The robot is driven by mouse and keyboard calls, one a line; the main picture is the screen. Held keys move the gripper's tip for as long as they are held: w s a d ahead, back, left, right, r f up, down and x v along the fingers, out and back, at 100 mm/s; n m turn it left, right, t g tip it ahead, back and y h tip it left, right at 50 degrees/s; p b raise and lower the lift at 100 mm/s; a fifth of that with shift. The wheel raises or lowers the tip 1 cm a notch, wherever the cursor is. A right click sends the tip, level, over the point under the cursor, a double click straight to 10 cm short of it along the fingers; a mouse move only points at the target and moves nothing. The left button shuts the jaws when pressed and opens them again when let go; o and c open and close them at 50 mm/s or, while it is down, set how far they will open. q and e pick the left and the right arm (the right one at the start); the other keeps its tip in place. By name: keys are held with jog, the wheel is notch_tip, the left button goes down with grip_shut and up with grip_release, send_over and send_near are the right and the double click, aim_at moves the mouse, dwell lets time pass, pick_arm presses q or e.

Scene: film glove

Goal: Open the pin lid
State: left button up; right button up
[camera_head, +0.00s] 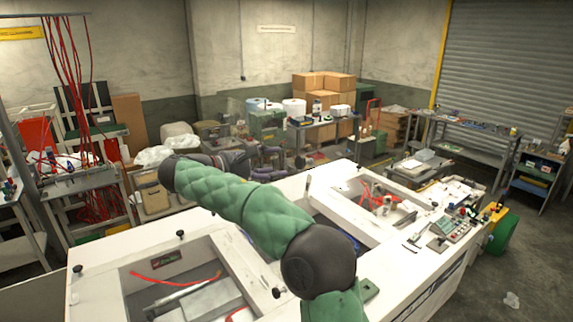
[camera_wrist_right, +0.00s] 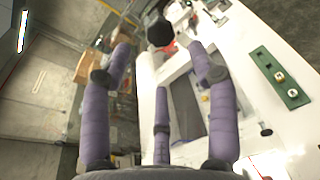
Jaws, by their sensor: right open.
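I cannot tell which part is the pin lid. My right gripper (camera_head: 284,162), with purple fingers, is open above the far side of the machine, partly behind my green arm. In the wrist view its fingers (camera_wrist_right: 160,65) are spread and nothing is held between them. A dark round knob (camera_wrist_right: 160,33) shows beyond the fingertips. My left gripper is out of view.
The left opening (camera_head: 180,285) holds metal parts and a red cable. A green control panel (camera_wrist_right: 280,77) lies on the white surface. Cardboard boxes (camera_head: 325,84) and shelves stand behind. The floor at the right is mostly clear.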

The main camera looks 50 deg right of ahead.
jog(key=v, duration=0.4)
jog(key=shift+w+a, duration=0.1)
jog(key=shift+a, duration=0.25)
dwell(0.3)
